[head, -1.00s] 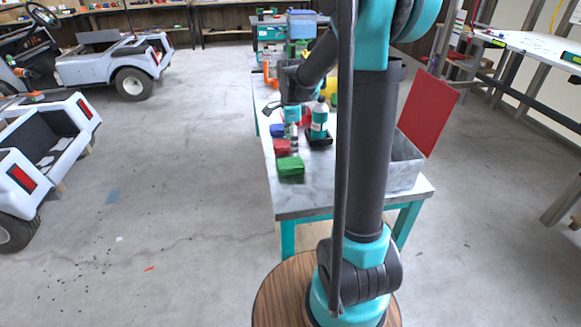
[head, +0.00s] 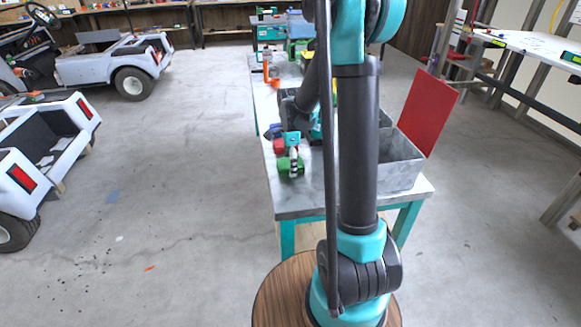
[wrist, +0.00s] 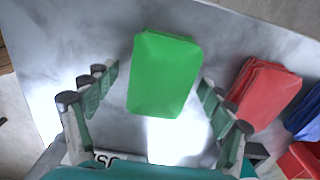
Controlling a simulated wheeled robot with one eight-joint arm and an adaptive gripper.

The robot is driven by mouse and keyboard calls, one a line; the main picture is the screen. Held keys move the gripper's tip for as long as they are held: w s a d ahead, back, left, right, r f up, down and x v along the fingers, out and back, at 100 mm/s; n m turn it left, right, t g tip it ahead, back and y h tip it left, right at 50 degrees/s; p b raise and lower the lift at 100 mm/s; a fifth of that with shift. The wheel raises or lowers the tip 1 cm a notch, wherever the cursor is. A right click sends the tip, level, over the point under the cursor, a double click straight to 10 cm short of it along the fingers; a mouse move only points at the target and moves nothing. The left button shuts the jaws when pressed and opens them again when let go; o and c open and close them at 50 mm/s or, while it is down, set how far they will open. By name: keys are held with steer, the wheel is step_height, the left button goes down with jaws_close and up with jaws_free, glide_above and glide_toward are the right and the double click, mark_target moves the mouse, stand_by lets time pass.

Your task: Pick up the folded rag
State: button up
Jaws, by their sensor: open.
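A green folded rag (wrist: 165,75) lies on the metal-topped bench, between and just beyond my open fingers in the wrist view. My gripper (wrist: 160,82) is open and empty, with one finger on each side of the rag and neither seen touching it. In the head view my gripper (head: 293,168) hangs over the green rag (head: 284,165) and hides part of it. A red folded rag (wrist: 265,94) lies to the right of the green one, and part of a blue one (wrist: 304,115) shows beyond it.
A red object (wrist: 300,160) is at the wrist view's lower right corner. The bench top (head: 300,203) is clear in front of the green rag.

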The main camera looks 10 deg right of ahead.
steer(key=c, duration=1.3)
steer(key=shift+c, duration=0.2)
steer(key=shift+r, duration=0.1)
step_height(320, 180, up, 20)
